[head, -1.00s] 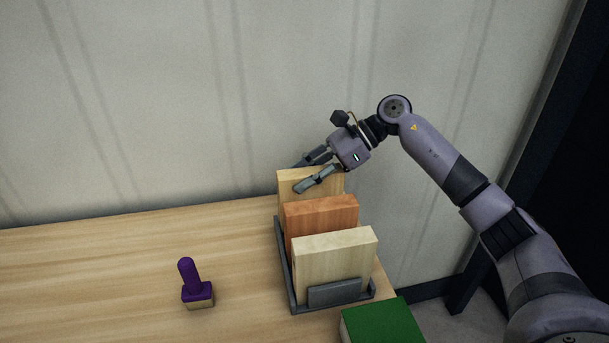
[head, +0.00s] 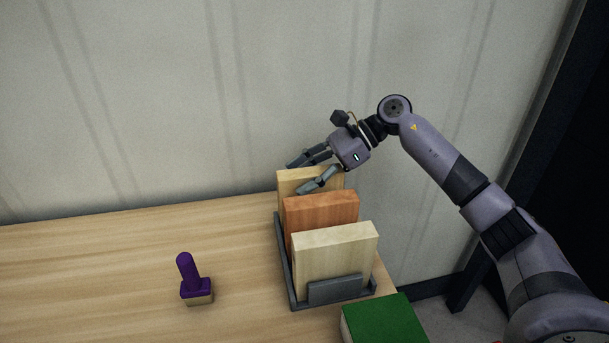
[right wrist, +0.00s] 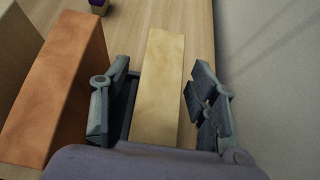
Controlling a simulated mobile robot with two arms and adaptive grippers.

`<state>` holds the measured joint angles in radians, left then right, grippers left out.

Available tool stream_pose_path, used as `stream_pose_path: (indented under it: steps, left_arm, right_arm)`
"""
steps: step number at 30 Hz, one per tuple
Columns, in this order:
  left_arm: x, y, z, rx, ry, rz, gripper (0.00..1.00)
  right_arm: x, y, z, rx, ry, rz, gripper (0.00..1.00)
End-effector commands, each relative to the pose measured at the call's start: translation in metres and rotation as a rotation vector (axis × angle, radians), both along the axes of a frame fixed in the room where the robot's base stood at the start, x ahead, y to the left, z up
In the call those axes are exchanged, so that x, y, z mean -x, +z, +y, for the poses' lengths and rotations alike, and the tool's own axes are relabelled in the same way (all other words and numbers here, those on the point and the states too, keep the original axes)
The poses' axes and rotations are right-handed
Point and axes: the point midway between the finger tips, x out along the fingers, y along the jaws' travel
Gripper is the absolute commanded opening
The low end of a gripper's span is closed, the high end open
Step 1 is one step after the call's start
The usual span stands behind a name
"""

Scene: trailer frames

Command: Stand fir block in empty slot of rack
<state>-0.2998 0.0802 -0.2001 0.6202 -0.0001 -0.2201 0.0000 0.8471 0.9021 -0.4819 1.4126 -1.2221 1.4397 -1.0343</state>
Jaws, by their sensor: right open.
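Three wooden blocks stand upright in a dark grey rack (head: 283,262) at the table's right end. The rear one is a yellowish block (head: 288,186), the middle one an orange-red block (head: 322,212), the front one a pale block (head: 335,256). No label shows which is fir. My right gripper (head: 302,177) is open at the top of the rear block, one finger on each side. In the right wrist view the rear block (right wrist: 162,85) stands between the open fingers, with gaps visible beside it. The orange-red block (right wrist: 62,85) is left of them. My left gripper is out of view.
A purple-handled stamp (head: 190,275) stands on the wooden table (head: 120,270), left of the rack. A green object (head: 383,322) lies close in front of the rack. The wall (head: 150,100) rises close behind the gripper. The table's left part is clear.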

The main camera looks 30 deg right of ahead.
Motion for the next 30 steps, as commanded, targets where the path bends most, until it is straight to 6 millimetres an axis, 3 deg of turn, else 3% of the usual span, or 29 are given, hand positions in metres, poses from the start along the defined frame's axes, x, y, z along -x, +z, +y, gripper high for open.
stream_pose_path:
  steps: [8, 21, 30]
  left_arm:
    - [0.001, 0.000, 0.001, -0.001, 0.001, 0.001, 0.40]
    - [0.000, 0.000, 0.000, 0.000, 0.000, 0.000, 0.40]
    - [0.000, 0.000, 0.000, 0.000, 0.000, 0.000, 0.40]
  right_arm:
    - [0.002, 0.004, -0.008, 0.002, -0.001, 0.001, 0.55]
    - [0.019, 0.052, -0.078, 0.001, -0.003, -0.001, 0.55]
    - [0.025, 0.065, -0.098, 0.000, 0.000, 0.000, 0.55]
